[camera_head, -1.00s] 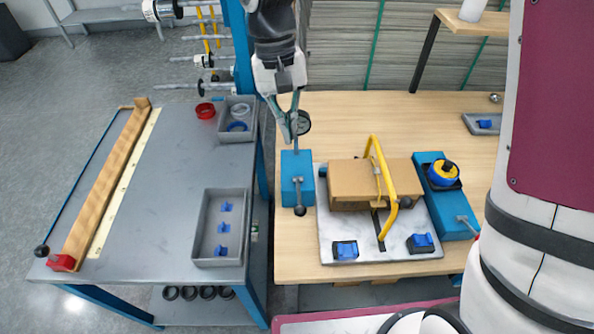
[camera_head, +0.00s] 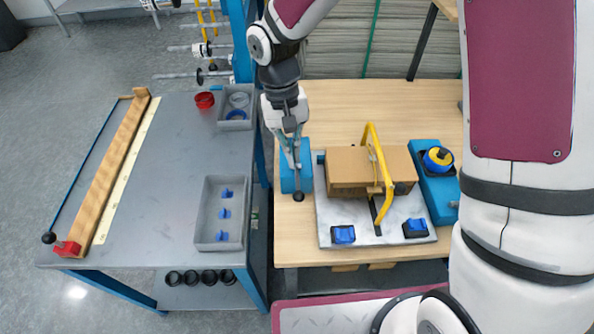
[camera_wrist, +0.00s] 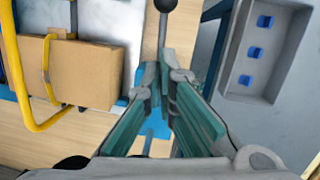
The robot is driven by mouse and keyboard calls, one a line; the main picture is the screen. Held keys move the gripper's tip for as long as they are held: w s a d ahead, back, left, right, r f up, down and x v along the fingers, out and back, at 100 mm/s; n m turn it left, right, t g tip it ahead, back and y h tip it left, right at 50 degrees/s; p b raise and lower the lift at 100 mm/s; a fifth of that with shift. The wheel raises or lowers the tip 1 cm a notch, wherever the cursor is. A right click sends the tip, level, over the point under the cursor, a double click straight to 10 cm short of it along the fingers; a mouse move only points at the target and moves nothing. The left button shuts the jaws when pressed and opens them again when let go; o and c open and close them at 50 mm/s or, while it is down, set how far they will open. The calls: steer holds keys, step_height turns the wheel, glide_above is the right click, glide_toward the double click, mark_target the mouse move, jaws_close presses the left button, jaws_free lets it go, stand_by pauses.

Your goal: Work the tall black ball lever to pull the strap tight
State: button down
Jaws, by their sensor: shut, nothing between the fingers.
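The lever with the black ball (camera_head: 298,197) stands on the blue block (camera_head: 289,182) at the left of the cardboard box (camera_head: 350,170). In the wrist view its ball (camera_wrist: 168,5) shows at the top edge, with its grey rod (camera_wrist: 162,32) running down toward my fingertips. My gripper (camera_head: 294,161) is over the blue block, fingers pointing down, shut and empty. In the wrist view my fingertips (camera_wrist: 164,58) are right by the rod; whether they touch it I cannot tell. The yellow strap (camera_head: 378,160) arches over the box.
The box lies on a pale plate (camera_head: 345,215) with blue clamps (camera_head: 415,228) in front. A blue unit with a yellow-topped knob (camera_head: 438,158) stands at the right. The grey table at left holds a tray (camera_head: 205,225) of blue pieces and another black ball (camera_head: 48,238).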

mark_target(299, 188)
steer(key=shift+s+d+f+p, duration=0.15)
steer(key=shift+s+f+p, duration=0.2)
steer(key=shift+s+f, duration=0.5)
steer(key=shift+s+d+f+p, duration=0.15)
steer(key=shift+s+f+p, duration=0.15)
steer(key=shift+s+f, duration=0.45)
steer(key=shift+s+r, duration=0.1)
steer(key=shift+r, duration=0.05)
steer(key=shift+s, duration=0.1)
